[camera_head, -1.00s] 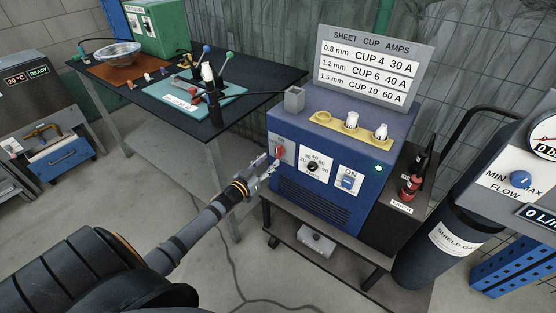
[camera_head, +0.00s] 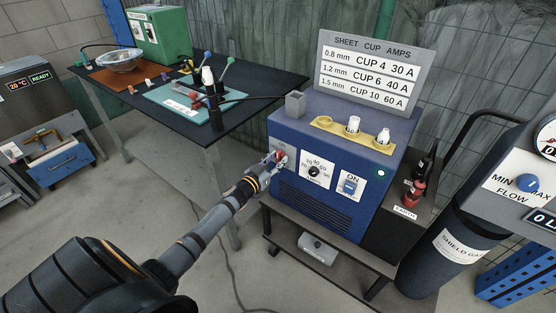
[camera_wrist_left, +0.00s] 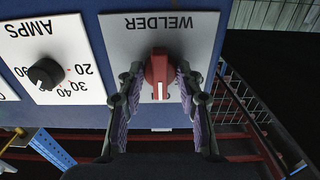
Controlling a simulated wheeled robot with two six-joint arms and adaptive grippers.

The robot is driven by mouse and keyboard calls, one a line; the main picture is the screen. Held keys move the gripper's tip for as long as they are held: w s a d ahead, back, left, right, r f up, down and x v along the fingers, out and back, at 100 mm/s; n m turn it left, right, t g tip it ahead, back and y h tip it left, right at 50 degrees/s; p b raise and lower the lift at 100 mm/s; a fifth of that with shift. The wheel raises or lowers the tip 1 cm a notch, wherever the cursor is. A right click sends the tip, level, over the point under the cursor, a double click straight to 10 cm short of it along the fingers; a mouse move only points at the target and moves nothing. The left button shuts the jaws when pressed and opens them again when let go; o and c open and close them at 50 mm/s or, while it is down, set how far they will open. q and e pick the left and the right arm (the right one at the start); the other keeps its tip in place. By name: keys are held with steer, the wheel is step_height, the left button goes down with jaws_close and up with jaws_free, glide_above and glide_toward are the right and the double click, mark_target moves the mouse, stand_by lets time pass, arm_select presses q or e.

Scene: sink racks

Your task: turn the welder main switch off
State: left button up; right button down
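The blue welder (camera_head: 330,215) stands on a low cart. Its red main switch (camera_wrist_left: 159,74) sits on the white WELDER plate (camera_wrist_left: 200,30), which looks upside down in the left wrist view. The switch's white mark lies at the lower end in that view, toward the plate's top. My left gripper (camera_wrist_left: 160,82) is open, with one finger on each side of the red switch and narrow gaps showing. In the head view, my left gripper (camera_head: 277,161) is at the welder's front left and hides much of the switch. My right gripper is not in view.
Right of the switch are the amps dial (camera_head: 314,171) and a blue ON switch (camera_head: 349,187). A green lamp (camera_head: 381,173) is lit. A gas cylinder (camera_head: 448,245) stands at right, and a dark workbench (camera_head: 250,85) behind at left.

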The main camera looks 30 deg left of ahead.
arm_select(q)
jaws_close()
steer(key=shift+r+n+p, duration=0.1)
steer(key=shift+n+p, duration=0.3)
steer(key=shift+p, duration=0.2)
steer(key=shift+n+p, duration=1.9)
steer(key=shift+n, duration=0.2)
steer(key=n+p, duration=0.2)
steer(key=n, duration=0.1)
steer(key=shift+n+p, duration=0.35)
steer(key=shift+n, duration=0.75)
steer(key=o, duration=0.8)
jaws_free()
